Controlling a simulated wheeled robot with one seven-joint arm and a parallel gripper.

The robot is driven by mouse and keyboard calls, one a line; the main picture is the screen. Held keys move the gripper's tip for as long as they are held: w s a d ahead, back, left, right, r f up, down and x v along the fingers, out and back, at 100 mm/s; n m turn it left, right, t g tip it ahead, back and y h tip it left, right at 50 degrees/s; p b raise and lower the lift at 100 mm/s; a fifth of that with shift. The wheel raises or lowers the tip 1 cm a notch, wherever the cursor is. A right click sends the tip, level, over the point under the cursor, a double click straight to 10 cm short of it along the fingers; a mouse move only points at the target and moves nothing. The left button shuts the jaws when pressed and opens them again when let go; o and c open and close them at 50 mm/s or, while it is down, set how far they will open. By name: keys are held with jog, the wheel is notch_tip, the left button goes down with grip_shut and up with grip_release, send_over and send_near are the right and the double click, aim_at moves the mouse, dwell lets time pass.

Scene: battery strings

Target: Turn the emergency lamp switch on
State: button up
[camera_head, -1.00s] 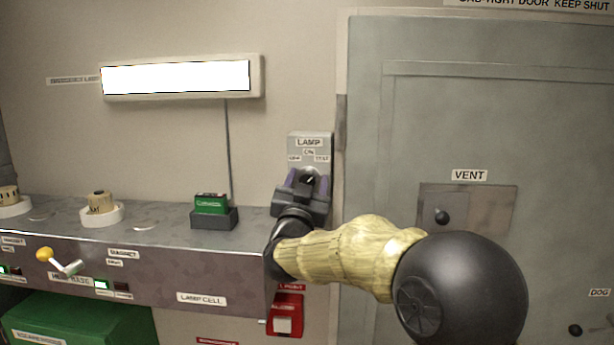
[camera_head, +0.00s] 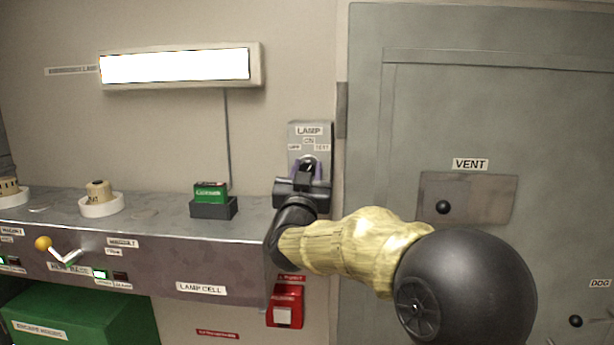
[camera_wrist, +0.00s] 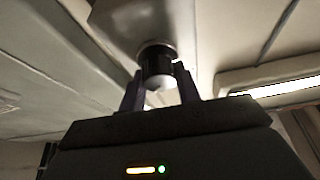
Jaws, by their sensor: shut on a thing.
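The lamp switch (camera_head: 307,162) is a dark round knob on a grey plate (camera_head: 325,136) marked LAMP, with ON above the knob and smaller marks at either side. My gripper (camera_head: 307,172) is at the plate with its purple fingers on either side of the knob. In the wrist view the black knob (camera_wrist: 156,64) sits between the fingertips of my gripper (camera_wrist: 160,88), which is shut on it. The knob's pointer direction is largely hidden. The emergency lamp (camera_head: 176,67) on the wall at the left is a bright white panel.
A bench (camera_head: 150,262) stands left of my gripper, with a green cell (camera_head: 210,191) in a dark holder on it. A red box (camera_head: 285,306) is on the wall below. A grey door (camera_head: 560,130) with a VENT plate (camera_head: 490,205) is at the right.

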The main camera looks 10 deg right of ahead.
jog(key=n+y+b, duration=0.1)
jog(key=n, duration=0.2)
jog(key=n+t+y+b, duration=0.1)
jog(key=n+y+b, duration=0.1)
jog(key=shift+f+n, duration=0.2)
jog(key=shift+n, duration=0.2)
jog(key=shift+r+n+y+b, duration=0.1)
jog(key=shift+n+y+b, duration=1.1)
jog(key=shift+n, duration=1.2)
jog(key=o, duration=1)
jog(key=shift+c, duration=0.2)
